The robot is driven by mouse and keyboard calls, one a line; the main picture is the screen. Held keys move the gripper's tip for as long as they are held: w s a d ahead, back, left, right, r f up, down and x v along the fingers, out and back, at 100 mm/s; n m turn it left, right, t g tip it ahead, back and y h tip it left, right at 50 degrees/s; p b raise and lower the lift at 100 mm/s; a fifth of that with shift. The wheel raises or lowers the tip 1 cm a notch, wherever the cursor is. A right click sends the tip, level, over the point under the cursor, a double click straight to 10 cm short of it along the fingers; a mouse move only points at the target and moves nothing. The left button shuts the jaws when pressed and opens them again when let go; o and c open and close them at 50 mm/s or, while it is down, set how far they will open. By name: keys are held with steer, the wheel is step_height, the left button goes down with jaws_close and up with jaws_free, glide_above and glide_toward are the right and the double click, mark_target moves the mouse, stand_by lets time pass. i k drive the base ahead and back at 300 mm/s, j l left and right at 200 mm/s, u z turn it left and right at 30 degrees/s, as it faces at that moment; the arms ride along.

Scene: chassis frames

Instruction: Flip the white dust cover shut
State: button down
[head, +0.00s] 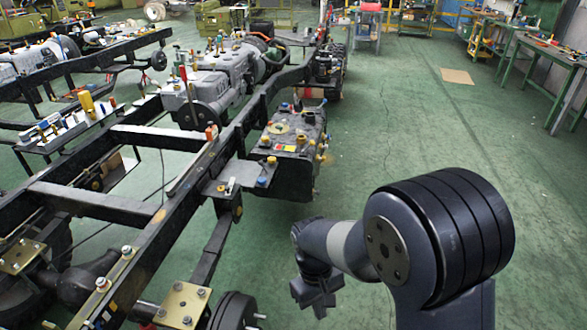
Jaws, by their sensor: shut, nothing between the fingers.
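I cannot pick out the white dust cover for certain. A small pale piece (230,186) stands on a flat grey bracket beside the chassis rail, but it is too small to tell what it is. My gripper (318,300) is at the lower middle, pointing down over the green floor. It is shut and empty, right of the frame rail and in front of the dark tank-like unit (292,150). It is clear of both in the picture.
A long black chassis frame (190,190) with cross members fills the left side. A black wheel hub (235,312) and a gold plate (183,305) with bolts are at the bottom. Green floor (430,130) is open on the right. Workbenches (545,50) stand far right.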

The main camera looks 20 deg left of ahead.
mark_target(229, 188)
steer(key=i+u, duration=0.15)
steer(key=i, duration=0.35)
steer(key=i+l+u, duration=0.15)
steer(key=i, duration=0.4)
steer(key=i+l+u, duration=0.15)
steer(key=i, duration=0.35)
steer(key=i+j+u, duration=0.15)
steer(key=i+u, duration=0.45)
steer(key=u, duration=0.15)
steer(key=i+u, duration=0.4)
steer(key=i+l+u, duration=0.1)
steer(key=u, duration=0.25)
steer(key=i+j+u, duration=0.15)
steer(key=i+u, duration=0.15)
steer(key=i, duration=0.5)
